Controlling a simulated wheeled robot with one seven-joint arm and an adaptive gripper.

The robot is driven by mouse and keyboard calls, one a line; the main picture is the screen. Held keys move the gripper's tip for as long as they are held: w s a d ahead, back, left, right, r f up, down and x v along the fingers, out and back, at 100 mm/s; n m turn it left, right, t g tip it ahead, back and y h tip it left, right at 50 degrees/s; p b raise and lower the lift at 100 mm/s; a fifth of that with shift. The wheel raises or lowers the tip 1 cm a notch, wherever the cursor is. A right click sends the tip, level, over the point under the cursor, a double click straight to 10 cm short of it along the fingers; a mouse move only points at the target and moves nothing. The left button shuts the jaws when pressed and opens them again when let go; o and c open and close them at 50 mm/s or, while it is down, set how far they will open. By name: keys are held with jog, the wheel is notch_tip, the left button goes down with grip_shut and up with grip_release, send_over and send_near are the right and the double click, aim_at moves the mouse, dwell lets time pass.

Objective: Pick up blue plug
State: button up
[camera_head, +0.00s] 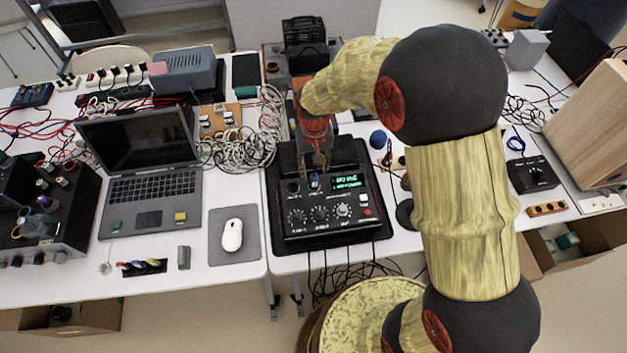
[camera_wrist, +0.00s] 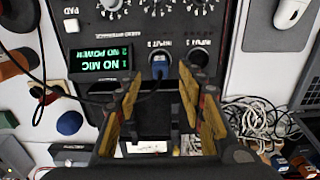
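In the head view the plug (camera_head: 314,181) shows as a small blue spot under my gripper (camera_head: 314,163). In the wrist view my gripper (camera_wrist: 162,84) is open, with one yellow-padded finger on each side of the line to the plug. The fingertips appear short of the plug, and nothing is held. The part behind the plug is dark between the fingers and hard to make out.
A blue ball (camera_head: 378,139) lies behind the device. A laptop (camera_head: 150,180), mouse (camera_head: 232,235) and white cable heap (camera_head: 245,145) are to the left.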

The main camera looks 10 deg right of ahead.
aim_at(314, 175)
notch_tip(314, 175, down, 5)
jog(key=shift+s+f+b, duration=0.1)
jog(key=shift+b, duration=0.75)
grip_shut()
